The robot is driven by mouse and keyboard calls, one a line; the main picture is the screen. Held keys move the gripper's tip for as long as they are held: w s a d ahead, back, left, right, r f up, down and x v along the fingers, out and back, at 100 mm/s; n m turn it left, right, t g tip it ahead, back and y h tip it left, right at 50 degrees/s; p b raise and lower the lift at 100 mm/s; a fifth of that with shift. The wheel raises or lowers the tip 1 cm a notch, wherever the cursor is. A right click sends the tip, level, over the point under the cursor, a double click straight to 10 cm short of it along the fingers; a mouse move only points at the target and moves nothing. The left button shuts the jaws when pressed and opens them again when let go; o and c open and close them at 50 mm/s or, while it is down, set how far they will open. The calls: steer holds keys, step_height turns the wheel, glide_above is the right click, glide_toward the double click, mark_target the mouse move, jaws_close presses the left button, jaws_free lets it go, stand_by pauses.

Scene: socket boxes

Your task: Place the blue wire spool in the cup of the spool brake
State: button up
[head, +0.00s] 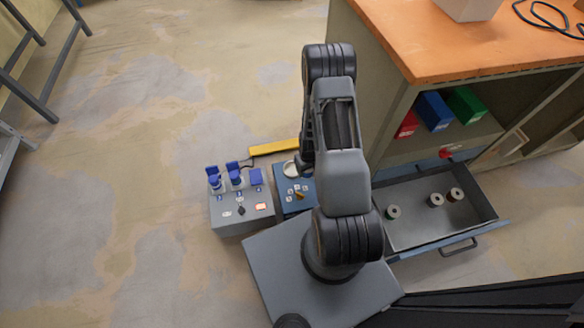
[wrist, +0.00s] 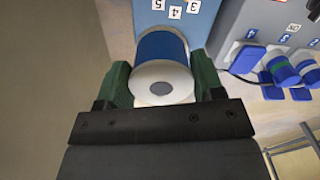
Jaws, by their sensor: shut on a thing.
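In the wrist view my gripper (wrist: 162,72) is shut on the blue wire spool (wrist: 162,46), its green fingers on either side. The spool's white flange with a dark centre hole faces the camera. A blue panel with number labels (wrist: 172,13) lies just beyond the spool; I cannot tell whether they touch. In the head view a blue box (head: 284,203) with number labels and a pale round part (head: 290,168) at its back stands left of my arm. This may be the spool brake; its cup is not clearly seen. The arm hides the held spool there.
A grey socket box (head: 242,218) with blue plugs and covers stands close left of the blue box; it also shows in the wrist view (wrist: 240,22). A yellow bar (head: 273,147) lies behind. An open drawer (head: 425,235) with three spools juts out at right.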

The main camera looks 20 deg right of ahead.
steer(key=shift+s+d+f, duration=0.25)
steer(key=shift+s+f, duration=0.2)
steer(key=shift+f, duration=0.1)
steer(key=shift+s+d+f, duration=0.2)
steer(key=shift+s+f, duration=0.2)
steer(key=shift+f, duration=0.1)
steer(key=shift+w+f, duration=0.5)
steer(key=shift+f, duration=0.05)
steer(key=shift+w+a+f+b, duration=0.3)
steer(key=shift+w+f+b, duration=0.65)
steer(key=shift+w+f, duration=0.75)
steer(key=shift+w+a+f+b, duration=0.3)
steer(key=shift+w+f+b, duration=0.85)
steer(key=shift+w, duration=1.05)
steer(key=shift+w+a+f+b, duration=0.3)
steer(key=shift+w+f+b, duration=0.5)
steer(key=shift+w+f, duration=0.95)
steer(key=shift+w+f+b, duration=0.2)
steer(key=shift+f+b, duration=0.25)
steer(key=shift+f, duration=0.25)
steer(key=shift+w+f+b, duration=0.15)
steer(key=shift+f+b, duration=0.25)
steer(key=shift+f, duration=0.25)
